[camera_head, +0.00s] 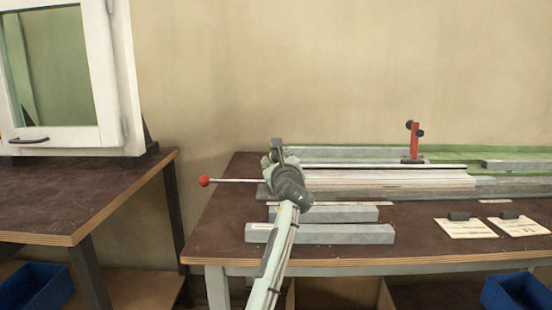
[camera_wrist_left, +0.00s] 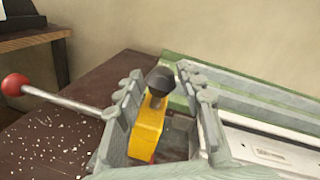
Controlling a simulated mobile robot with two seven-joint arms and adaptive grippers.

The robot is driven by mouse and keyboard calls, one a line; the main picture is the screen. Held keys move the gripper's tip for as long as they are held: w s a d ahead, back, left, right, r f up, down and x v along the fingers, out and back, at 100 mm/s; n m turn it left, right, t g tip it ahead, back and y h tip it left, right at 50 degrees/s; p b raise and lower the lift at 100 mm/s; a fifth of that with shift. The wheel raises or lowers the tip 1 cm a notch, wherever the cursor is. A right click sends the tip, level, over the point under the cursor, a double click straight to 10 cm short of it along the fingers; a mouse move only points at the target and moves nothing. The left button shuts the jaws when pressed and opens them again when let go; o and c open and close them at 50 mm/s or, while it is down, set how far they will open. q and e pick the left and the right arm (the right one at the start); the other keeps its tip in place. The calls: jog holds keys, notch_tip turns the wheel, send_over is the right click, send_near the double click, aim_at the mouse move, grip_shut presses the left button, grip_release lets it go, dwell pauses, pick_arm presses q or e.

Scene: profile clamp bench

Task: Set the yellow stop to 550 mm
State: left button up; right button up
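The yellow stop (camera_wrist_left: 148,128) with its black knob (camera_wrist_left: 160,81) stands between the two fingers of my left gripper (camera_wrist_left: 157,92) in the left wrist view. The fingers are apart; a gap shows on the stop's right side, while its left side is close to the left finger, and contact is unclear there. In the head view my left gripper (camera_head: 278,156) is at the left end of the rail (camera_head: 390,179) and hides the yellow stop. I cannot read a scale value. My right gripper is not in view.
A red-knobbed lever (camera_head: 204,181) sticks out left beside my gripper. A red upright stop (camera_head: 413,142) stands farther right. Grey profiles (camera_head: 335,234) lie in front on the bench (camera_head: 215,235). Cards (camera_head: 465,228) lie at right. A window frame (camera_head: 115,80) stands on the left table.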

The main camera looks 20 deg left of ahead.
pick_arm(q)
jog(key=shift+o, duration=0.2)
jog(key=v, duration=1.2)
jog(key=shift+r, duration=0.1)
